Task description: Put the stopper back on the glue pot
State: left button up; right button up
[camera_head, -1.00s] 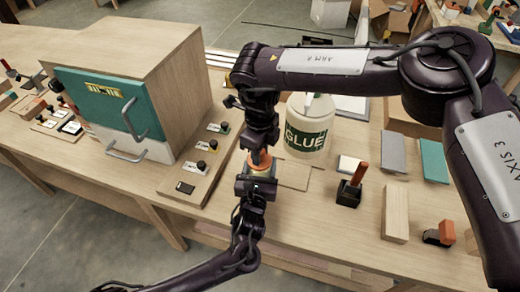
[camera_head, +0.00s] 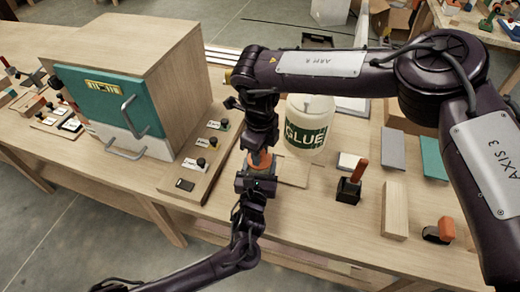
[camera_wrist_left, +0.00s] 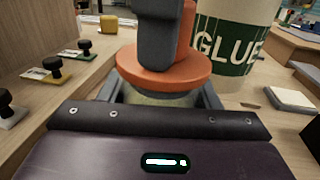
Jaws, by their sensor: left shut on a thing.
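A small pale yellowish glue pot (camera_wrist_left: 155,98) sits between the fingers of my left gripper (camera_wrist_left: 160,100), which is shut on it. In the head view my left gripper (camera_head: 257,182) hides most of this pot. A round orange stopper (camera_wrist_left: 192,74) is over the pot's top, and it also shows in the head view (camera_head: 261,160). My right gripper (camera_head: 261,150) points down from above. Its dark grey fingertip (camera_wrist_left: 158,40) overlaps the stopper; whether its fingers close on the stopper is hidden.
A large white container labelled GLUE (camera_head: 308,128) stands just right of the grippers. A wooden cabinet with a teal door (camera_head: 108,98) and a strip of knobs (camera_head: 195,165) are on the left. Stamps, blocks and a wooden bar (camera_head: 395,210) lie on the right of the bench.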

jog(key=o, duration=0.5)
jog(key=shift+c, duration=0.2)
notch_tip(320, 180, up, 12)
pick_arm(q)
jog(key=o, duration=1.4)
jog(key=shift+o, duration=0.2)
jog(key=shift+s+a+b, duration=0.2)
jog(key=shift+s+b, duration=0.05)
jog(key=shift+s, duration=1.05)
jog(key=shift+s+a+b, duration=0.2)
jog(key=shift+s+a, duration=0.05)
jog(key=shift+s, duration=1)
jog(key=shift+s+a+b, duration=0.2)
jog(key=shift+s+b, duration=0.05)
jog(key=shift+s, duration=1.05)
pick_arm(e)
jog(key=shift+f, duration=0.7)
